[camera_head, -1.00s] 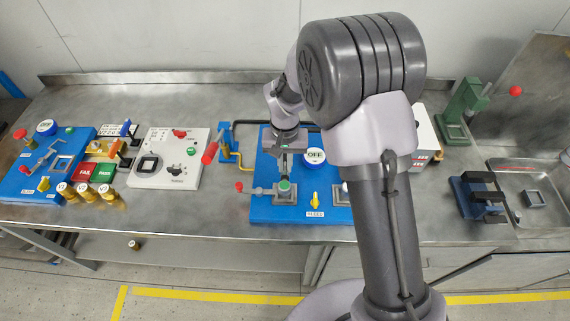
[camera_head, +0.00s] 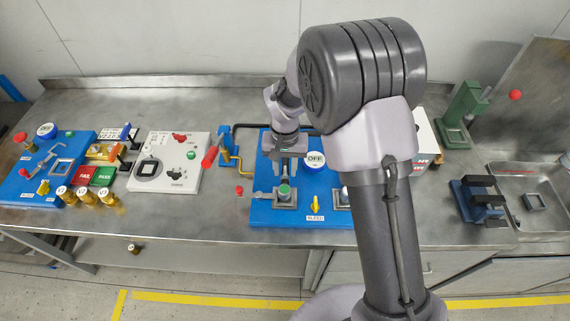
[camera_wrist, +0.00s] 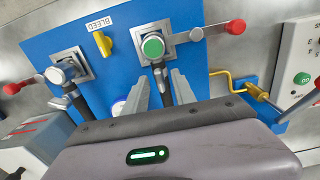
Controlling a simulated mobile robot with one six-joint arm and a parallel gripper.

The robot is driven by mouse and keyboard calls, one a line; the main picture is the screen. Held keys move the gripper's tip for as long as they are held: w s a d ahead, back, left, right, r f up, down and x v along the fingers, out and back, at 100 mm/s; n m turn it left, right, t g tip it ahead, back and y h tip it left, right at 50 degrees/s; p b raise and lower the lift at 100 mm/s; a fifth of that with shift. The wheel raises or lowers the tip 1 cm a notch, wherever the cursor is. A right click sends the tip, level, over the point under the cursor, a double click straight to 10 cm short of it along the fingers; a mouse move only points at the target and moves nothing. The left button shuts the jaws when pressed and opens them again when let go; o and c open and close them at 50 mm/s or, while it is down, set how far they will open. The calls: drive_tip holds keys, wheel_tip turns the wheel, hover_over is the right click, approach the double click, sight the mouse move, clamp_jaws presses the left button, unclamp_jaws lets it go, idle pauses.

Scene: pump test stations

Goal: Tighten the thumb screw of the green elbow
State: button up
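The green-topped fitting, which looks like the green elbow (camera_wrist: 153,47), sits in a square grey holder on the blue station board (camera_wrist: 60,40). A dark pipe runs from it towards my gripper. It also shows in the head view (camera_head: 284,190). My gripper (camera_wrist: 161,76) is open, its two grey fingers apart on either side of the dark pipe, just short of the green top. I cannot tell whether they touch anything. In the head view, my gripper (camera_head: 286,169) hangs over the blue board behind the green top. I cannot make out a separate thumb screw.
A lever with a red ball (camera_wrist: 236,26) sticks out beside the green top. A second fitting (camera_wrist: 65,68) and a yellow knob (camera_wrist: 103,43) stand close by. A white panel (camera_head: 168,163) stands to the left.

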sight(285, 170)
wheel_tip(285, 170, up, 17)
drive_tip(key=p, duration=0.4)
drive_tip(key=shift+r, duration=0.2)
